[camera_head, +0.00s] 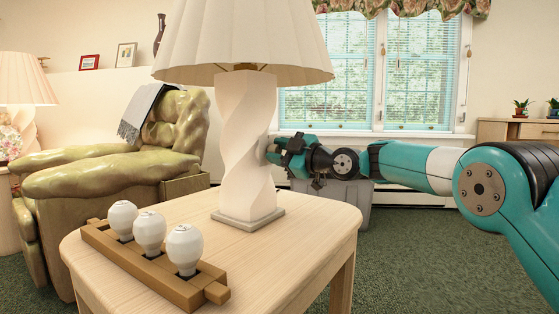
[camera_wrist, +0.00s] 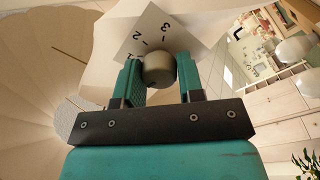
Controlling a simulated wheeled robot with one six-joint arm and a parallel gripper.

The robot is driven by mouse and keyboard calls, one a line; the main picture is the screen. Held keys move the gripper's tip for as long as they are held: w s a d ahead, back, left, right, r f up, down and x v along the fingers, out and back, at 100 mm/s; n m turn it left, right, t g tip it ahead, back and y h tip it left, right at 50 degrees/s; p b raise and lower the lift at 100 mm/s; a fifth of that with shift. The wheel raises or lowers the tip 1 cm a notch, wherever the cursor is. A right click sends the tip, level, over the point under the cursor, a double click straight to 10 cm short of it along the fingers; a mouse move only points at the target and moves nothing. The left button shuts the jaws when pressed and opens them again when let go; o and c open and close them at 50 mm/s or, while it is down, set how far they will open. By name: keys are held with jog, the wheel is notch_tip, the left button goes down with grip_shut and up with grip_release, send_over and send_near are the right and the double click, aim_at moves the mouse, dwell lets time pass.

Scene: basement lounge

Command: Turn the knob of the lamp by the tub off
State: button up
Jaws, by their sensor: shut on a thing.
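The lamp has a pleated cream shade (camera_head: 240,45) and a twisted white body (camera_head: 243,140) on a square grey foot. It stands on a light wooden table (camera_head: 320,225). A grey tub (camera_head: 350,203) shows behind the table, partly hidden by it and my arm. My gripper (camera_wrist: 161,64) is shut on the knob, one finger on each side. In the head view, my gripper (camera_head: 273,151) is at the lamp body's right side, and the knob is hidden.
A wooden rack (camera_head: 155,268) with three white bulbs stands on the table's front left. A green armchair (camera_head: 110,185) is behind at left, near another lamp (camera_head: 22,80). Windows (camera_head: 370,75) are at the back. Carpet (camera_head: 430,265) is clear at right.

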jog(key=shift+n+b, duration=0.35)
jog(key=shift+n, duration=0.65)
jog(key=o, duration=0.9)
jog(key=shift+d, duration=0.1)
jog(key=p+v, duration=0.2)
jog(key=v, duration=1.5)
jog(key=shift+s+d+p, duration=0.1)
jog(key=shift+p, duration=0.25)
